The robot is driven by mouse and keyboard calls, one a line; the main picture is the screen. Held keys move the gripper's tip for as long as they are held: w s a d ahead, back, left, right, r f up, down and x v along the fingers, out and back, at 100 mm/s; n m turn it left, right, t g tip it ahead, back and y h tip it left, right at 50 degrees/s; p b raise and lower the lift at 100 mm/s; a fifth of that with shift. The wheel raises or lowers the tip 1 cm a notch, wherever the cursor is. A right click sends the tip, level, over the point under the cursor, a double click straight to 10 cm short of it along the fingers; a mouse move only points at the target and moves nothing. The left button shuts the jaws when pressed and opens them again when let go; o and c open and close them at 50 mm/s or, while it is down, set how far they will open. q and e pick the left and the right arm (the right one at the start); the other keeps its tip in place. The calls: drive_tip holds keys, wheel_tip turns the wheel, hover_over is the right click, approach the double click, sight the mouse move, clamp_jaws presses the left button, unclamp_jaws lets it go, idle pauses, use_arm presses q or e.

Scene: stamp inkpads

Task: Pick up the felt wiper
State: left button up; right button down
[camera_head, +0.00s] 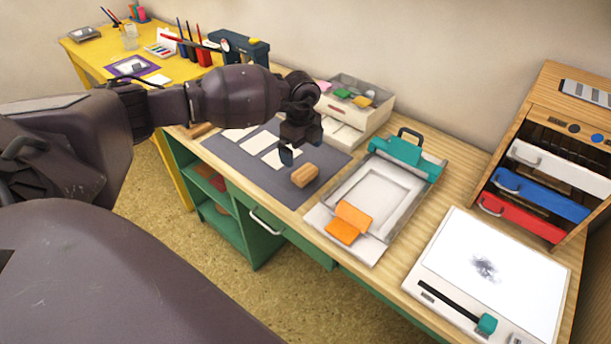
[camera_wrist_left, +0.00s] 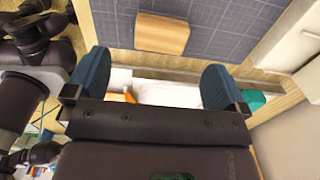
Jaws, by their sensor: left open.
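The felt wiper appears to be the small tan wooden block (camera_head: 305,175) on the dark grey mat (camera_head: 222,148), near the mat's right edge. No felt shows on its visible faces. My left gripper (camera_head: 301,147) is open and empty, just above and behind the block in the head view. In the left wrist view the block (camera_wrist_left: 161,34) lies on the gridded mat beyond the open fingers (camera_wrist_left: 155,82), not between them. My right gripper is not in view.
White sheets (camera_head: 280,155) lie on the mat. A teal-and-grey press (camera_head: 405,150) with orange pieces (camera_head: 348,222) stands to the right. A divided box (camera_head: 355,115) is behind the gripper. A white board (camera_head: 490,270) and drawer cabinet (camera_head: 550,150) are farther right.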

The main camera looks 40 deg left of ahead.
sight(303, 169)
use_arm(q)
wheel_tip(303, 169, down, 9)
drive_tip(key=shift+w+d+r+b, duration=0.1)
drive_tip(key=shift+w+b, duration=0.05)
drive_tip(key=shift+b, duration=0.8)
drive_tip(key=shift+r, duration=0.1)
drive_tip(key=c, duration=0.9)
